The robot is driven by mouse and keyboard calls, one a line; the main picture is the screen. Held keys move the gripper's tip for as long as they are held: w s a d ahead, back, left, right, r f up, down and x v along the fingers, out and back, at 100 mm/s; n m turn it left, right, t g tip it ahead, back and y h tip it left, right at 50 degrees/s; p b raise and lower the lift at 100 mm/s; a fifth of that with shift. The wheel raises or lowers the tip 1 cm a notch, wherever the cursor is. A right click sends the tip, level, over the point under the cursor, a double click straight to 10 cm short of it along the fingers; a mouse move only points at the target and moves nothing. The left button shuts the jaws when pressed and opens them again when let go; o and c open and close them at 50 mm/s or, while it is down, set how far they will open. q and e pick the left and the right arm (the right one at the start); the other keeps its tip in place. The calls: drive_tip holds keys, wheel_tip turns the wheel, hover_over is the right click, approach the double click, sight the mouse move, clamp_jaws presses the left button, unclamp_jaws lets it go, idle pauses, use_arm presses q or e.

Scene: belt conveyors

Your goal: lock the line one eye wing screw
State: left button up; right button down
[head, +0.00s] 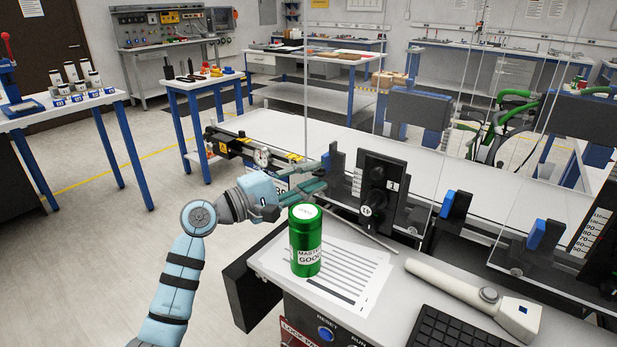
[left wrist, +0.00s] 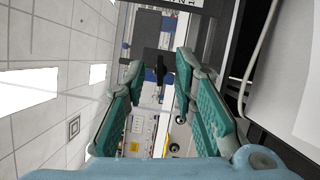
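My left gripper (head: 319,174) reaches in from the left with its teal fingers apart. Its tips point at a black block marked 1 (head: 383,172), with a gap in the picture between them. The block carries a dark knob (head: 377,176) and a lower round piece with a white face (head: 366,210). I cannot tell for sure which of these is the wing screw. In the left wrist view the open fingers (left wrist: 160,80) frame a dark T-shaped piece (left wrist: 158,64), with nothing gripped. My right gripper is not in view.
A green can (head: 305,243) stands on a printed sheet (head: 352,282) just below my left gripper. A pale handheld tool (head: 470,297) and a keyboard (head: 452,332) lie at the right. Blue-faced brackets (head: 453,208) and clear panels stand along the conveyor (head: 410,150).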

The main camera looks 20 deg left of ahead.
use_arm(q)
clamp_jaws()
idle(0.3)
drive_tip(key=m+p, duration=0.2)
drive_tip(key=shift+r+g+y+p, duration=0.25)
drive_tip(key=shift+g+y+p, duration=0.05)
drive_tip(key=shift+g+p, duration=0.1)
drive_tip(key=m+y+p, duration=0.1)
drive_tip(key=m+p, duration=0.2)
drive_tip(key=p, duration=0.1)
drive_tip(key=m+y+p, duration=0.2)
drive_tip(key=m+p, duration=0.1)
drive_tip(key=p, duration=0.1)
drive_tip(key=m+g+y+p, duration=0.1)
drive_tip(key=m+p, duration=0.2)
drive_tip(key=p, duration=0.1)
drive_tip(key=shift+s+d+r+m+y, duration=0.1)
drive_tip(key=shift+d+r+m+y, duration=0.1)
drive_tip(key=shift+r+m+y, duration=0.15)
drive_tip(key=m+y+p, duration=0.1)
drive_tip(key=m+p, duration=0.1)
drive_tip(key=shift+d+y+p, duration=0.1)
drive_tip(key=shift+y+p, duration=0.2)
drive_tip(key=shift+y, duration=0.05)
drive_tip(key=shift+d+f+m+t+y+p, duration=0.1)
drive_tip(key=shift+m+t+y+p, duration=0.2)
drive_tip(key=shift+m+y+p, duration=0.3)
drive_tip(key=shift+m, duration=0.25)
